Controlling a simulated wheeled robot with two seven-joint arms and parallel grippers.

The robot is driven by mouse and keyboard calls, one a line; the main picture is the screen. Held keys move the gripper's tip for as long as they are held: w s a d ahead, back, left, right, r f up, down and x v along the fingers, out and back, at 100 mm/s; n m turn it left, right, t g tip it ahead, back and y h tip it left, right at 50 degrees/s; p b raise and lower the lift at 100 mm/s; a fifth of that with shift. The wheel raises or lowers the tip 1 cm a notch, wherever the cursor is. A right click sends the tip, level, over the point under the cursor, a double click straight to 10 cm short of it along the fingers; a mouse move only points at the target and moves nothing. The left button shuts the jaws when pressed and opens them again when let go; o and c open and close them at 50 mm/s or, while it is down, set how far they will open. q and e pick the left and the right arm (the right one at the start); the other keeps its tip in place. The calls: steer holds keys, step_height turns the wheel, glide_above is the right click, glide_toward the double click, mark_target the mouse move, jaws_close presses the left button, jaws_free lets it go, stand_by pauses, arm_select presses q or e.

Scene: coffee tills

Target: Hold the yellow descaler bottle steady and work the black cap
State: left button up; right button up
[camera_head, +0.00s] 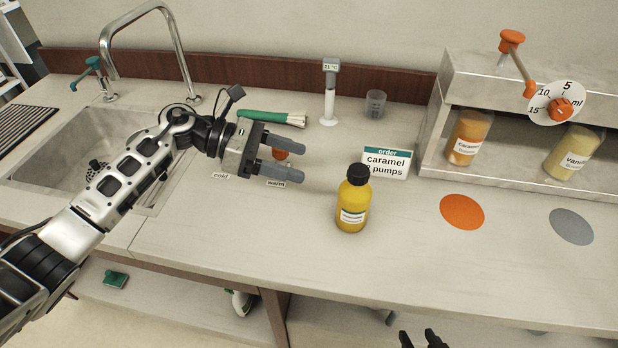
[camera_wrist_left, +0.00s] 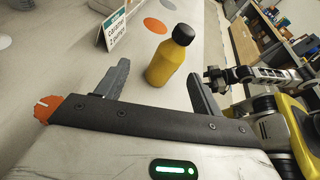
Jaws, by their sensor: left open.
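The yellow descaler bottle (camera_head: 352,211) stands upright on the counter, its black cap (camera_head: 358,174) seated on its neck. The bottle (camera_wrist_left: 165,64) and cap (camera_wrist_left: 183,34) also show in the left wrist view, ahead of the fingers and apart from them. My left gripper (camera_head: 300,163) is open and empty, above the counter to the left of the bottle, its fingers pointing right towards it. My right gripper (camera_head: 420,339) shows only its dark fingertips at the bottom edge of the head view. They are apart with nothing between them, well in front of the bottle.
An order card (camera_head: 387,162) stands behind the bottle. A syrup dispenser (camera_head: 520,100) with two jars stands at the right, with orange (camera_head: 462,211) and grey (camera_head: 572,226) discs before it. A sink (camera_head: 60,150) is at left. The counter in front of the bottle is clear.

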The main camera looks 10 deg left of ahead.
mark_target(344, 203)
arm_select(q)
steer(key=d+f+m+g+y, duration=0.1)
steer(key=d+f, duration=0.1)
steer(key=s+d+f+m+y, duration=0.1)
steer(key=d+f+m, duration=0.1)
steer(key=shift+s+m+g, duration=0.15)
steer(key=shift+m+g, duration=0.15)
steer(key=shift+g, duration=0.1)
steer(key=shift+y, duration=0.3)
steer(key=shift+x, duration=3.9)
steer(key=shift+r, duration=0.1)
steer(key=c, duration=1.1)
steer(key=o, duration=1.2)
steer(key=shift+o, duration=0.2)
steer(key=c, duration=1.3)
